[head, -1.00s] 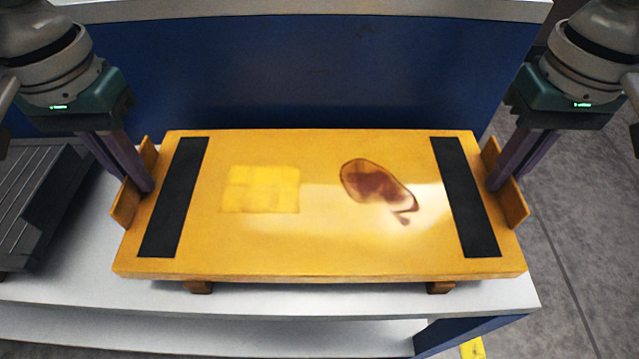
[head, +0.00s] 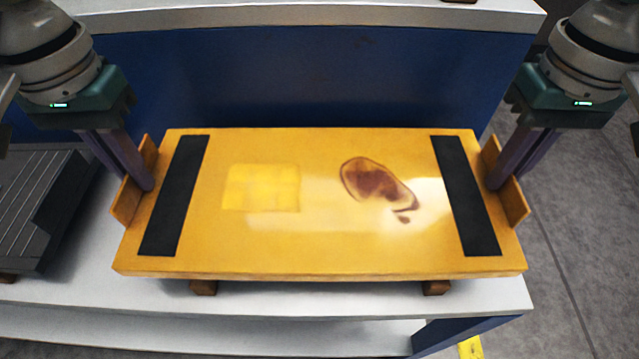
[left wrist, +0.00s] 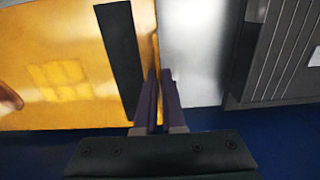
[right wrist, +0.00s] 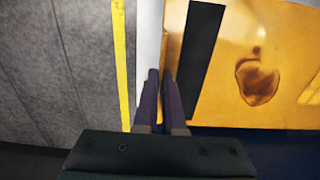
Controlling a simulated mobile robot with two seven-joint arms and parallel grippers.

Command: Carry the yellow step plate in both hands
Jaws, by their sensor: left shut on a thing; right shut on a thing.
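The yellow step plate (head: 320,235) lies level across the head view, with a black strip near each end, a paler yellow patch and a brown ring-shaped stain. It has an upright lip at each end. My left gripper (head: 142,188) is shut on the left lip; in the left wrist view its fingers (left wrist: 160,76) stand on either side of that lip. My right gripper (head: 497,188) is shut on the right lip; its fingers also show in the right wrist view (right wrist: 161,76). The plate's underside is hidden.
A pale bench top (head: 330,300) lies below the plate. Two brown blocks (head: 203,288) (head: 436,288) show under its front edge. A dark grooved tray (head: 35,210) is at left. A blue panel (head: 310,80) stands behind. Grey floor (head: 585,230) is open at right.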

